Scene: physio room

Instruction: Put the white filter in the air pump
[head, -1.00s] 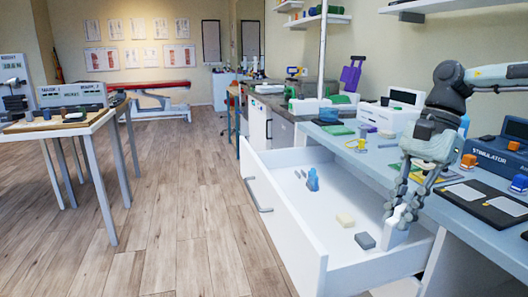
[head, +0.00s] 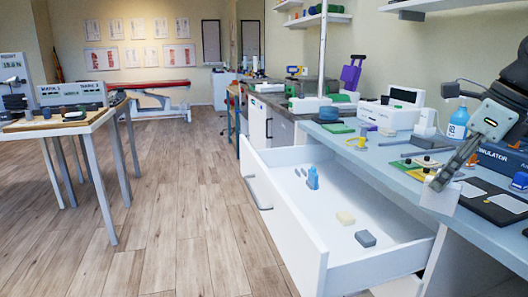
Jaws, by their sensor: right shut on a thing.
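My right gripper (head: 444,178) comes in from the right above the front edge of the blue-grey counter. It is shut on the white filter (head: 438,197), a flat white block, which hangs below the fingertips between the open drawer and the black pad. The fingers hide part of its top edge. A white machine with a raised grey panel (head: 391,113) stands on the counter behind; I cannot tell whether it is the air pump. My left gripper is not in view.
The open white drawer (head: 291,233) juts out below the counter. A dark stimulator box (head: 497,160) and a black pad (head: 490,207) are at right.

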